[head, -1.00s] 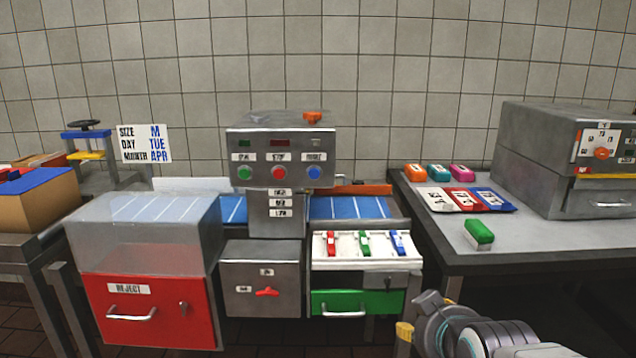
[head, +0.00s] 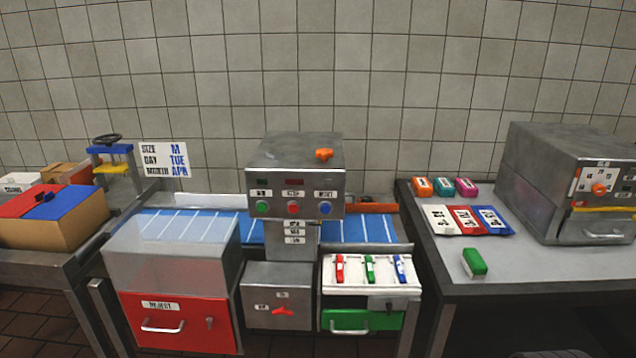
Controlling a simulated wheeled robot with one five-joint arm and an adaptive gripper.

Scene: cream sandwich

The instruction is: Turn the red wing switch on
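The red wing switch (head: 283,312) sits on the front of a grey metal box (head: 262,279) below the machine's control head, between the red reject drawer and the green drawer. Its wings lie roughly level, with a slight tilt. A small label stands above it and another to its left; I cannot read either clearly. My gripper does not show in the head view now, so its state and its distance from the switch are hidden.
The clear-topped reject bin with its red drawer (head: 179,321) stands left of the switch box. The white tray (head: 385,286) with red, green and blue pieces and the green drawer (head: 360,320) stand right. A grey table (head: 540,268) is further right. Tiled floor shows in front.

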